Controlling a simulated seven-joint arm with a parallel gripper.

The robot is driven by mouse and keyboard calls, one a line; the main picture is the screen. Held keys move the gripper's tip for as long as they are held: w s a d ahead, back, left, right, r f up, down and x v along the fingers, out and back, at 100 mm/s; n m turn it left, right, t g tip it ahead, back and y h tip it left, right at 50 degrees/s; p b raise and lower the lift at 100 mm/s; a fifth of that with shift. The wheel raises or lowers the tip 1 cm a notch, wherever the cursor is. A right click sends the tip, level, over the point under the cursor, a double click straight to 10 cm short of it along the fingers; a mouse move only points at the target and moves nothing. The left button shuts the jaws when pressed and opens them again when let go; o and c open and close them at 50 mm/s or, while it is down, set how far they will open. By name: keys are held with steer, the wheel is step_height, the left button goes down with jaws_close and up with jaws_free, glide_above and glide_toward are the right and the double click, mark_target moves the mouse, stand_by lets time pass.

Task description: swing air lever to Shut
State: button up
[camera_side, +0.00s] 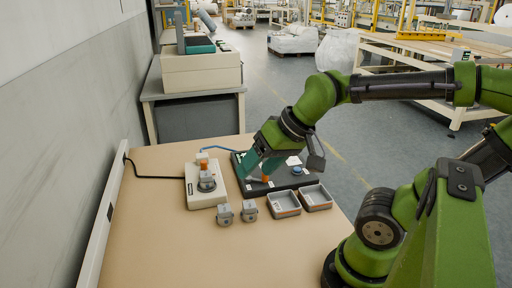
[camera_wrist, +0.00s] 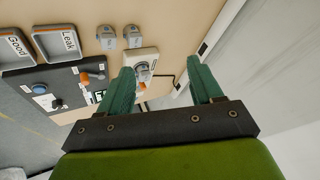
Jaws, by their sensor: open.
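The black panel (camera_side: 298,178) lies on the table and carries a small orange lever (camera_wrist: 92,77), seen in the wrist view at the panel's right end. I cannot read which position the lever is set to. I cannot tell whether a finger touches the lever.
A white fixture (camera_side: 198,190) holding a grey part stands left of the panel, with a blue hose and black cable. Two grey parts (camera_side: 225,214) (camera_side: 249,210) and two trays, Leak (camera_wrist: 55,42) and Good (camera_wrist: 15,47), sit in front. The table's front left is clear.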

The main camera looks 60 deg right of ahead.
steer(key=w+d+m+g, duration=0.1)
steer(key=w+d+m, duration=0.1)
steer(key=d, duration=0.2)
steer(key=w+d+f+m+g, duration=0.1)
steer(key=w+d+m, duration=0.1)
steer(key=w+d, duration=0.1)
steer(key=w+d+m+g+h, duration=0.1)
steer(key=w+d+m, duration=0.1)
steer(key=d, duration=0.3)
steer(key=shift+w+f+m+g, duration=0.3)
steer(key=shift+w+m, duration=0.1)
steer(key=shift+w, duration=0.1)
steer(key=shift+c, duration=1.2)
steer(key=w+d+m+g, duration=0.2)
steer(key=d+m+g, duration=0.1)
steer(key=d+m, duration=0.65)
steer(key=shift+n+h, duration=0.25)
steer(key=shift+h, duration=0.15)
steer(key=f, duration=1.6)
steer(key=shift+w+d+f, duration=0.15)
steer(key=shift+d+f, duration=0.05)
steer(key=shift+f, duration=0.05)
steer(key=shift+c, duration=0.4)
jaws_close()
